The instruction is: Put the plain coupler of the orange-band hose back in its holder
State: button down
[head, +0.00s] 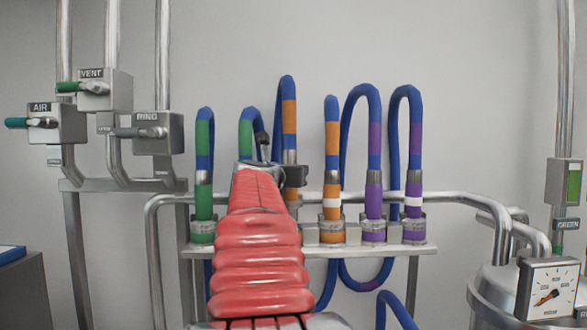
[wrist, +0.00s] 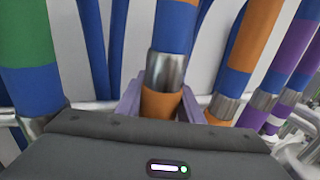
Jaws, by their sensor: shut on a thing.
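The orange-band hose (head: 289,115) with the plain coupler (head: 290,158) rises just right of my arm in the head view. My gripper (head: 296,176) is shut on this coupler and holds it upright, higher than the seated couplers on the rack. In the wrist view the jaws (wrist: 160,104) close around the orange lower part of the coupler (wrist: 167,72), under its silver collar. A second orange-band hose (head: 332,117) has a white-ringed coupler (head: 331,198) seated in the rack. The plain coupler's lower end and the holder beneath are hidden by my arm and gripper.
The rack (head: 311,237) also holds a green-band hose (head: 203,150) at left and two purple-band hoses (head: 375,145) at right. Neighbouring hoses stand close on both sides. A pipe rail (head: 450,196) runs behind. A gauge (head: 548,290) stands at far right.

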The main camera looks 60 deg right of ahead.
jog(key=shift+f, duration=0.5)
jog(key=shift+f, duration=2.1)
dwell(1.7)
jog(key=c, duration=1.1)
grip_release()
jog(key=shift+f, duration=0.1)
jog(key=shift+a, duration=0.1)
jog(key=a, duration=0.4)
jog(key=s+a, duration=0.1)
jog(key=a, duration=0.8)
jog(key=shift+s+a, duration=0.3)
